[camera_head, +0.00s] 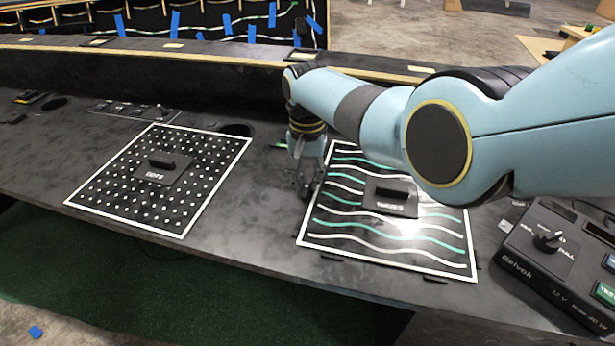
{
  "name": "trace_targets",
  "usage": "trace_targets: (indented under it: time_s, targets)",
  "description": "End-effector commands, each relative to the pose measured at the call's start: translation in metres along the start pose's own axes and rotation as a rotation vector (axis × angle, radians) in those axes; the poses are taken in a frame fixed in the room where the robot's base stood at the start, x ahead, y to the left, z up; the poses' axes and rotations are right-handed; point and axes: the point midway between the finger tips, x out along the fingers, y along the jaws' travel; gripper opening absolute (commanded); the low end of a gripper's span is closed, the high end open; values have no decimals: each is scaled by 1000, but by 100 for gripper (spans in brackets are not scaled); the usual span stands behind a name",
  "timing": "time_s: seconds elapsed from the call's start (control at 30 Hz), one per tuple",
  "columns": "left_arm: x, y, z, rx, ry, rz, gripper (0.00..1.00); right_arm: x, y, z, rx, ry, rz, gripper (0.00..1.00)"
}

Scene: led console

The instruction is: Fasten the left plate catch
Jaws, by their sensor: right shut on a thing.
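The wavy-line plate (345,224) lies on the dark console, with a white border, white and green waves and a black handle (390,191) at its middle. My right gripper (305,188) reaches down to the left edge of this plate. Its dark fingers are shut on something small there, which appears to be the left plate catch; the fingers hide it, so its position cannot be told. Small dark tabs (336,259) show along the plate's near edge. My right arm covers the plate's far right part. My left gripper is not in view.
A dotted plate (120,203) with a black handle lies to the left. A black box with a knob (548,240) stands at the right. A raised ledge (215,57) runs along the back. The console is clear between the two plates' near parts.

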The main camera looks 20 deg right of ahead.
Motion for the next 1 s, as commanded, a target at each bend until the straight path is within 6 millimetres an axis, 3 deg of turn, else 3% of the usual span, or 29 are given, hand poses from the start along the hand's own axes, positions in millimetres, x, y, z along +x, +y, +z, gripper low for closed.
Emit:
trace_targets:
  time_s: [1.0]
  targets:
    - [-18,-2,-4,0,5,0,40,0,-6,3,-894,-1,0,0]
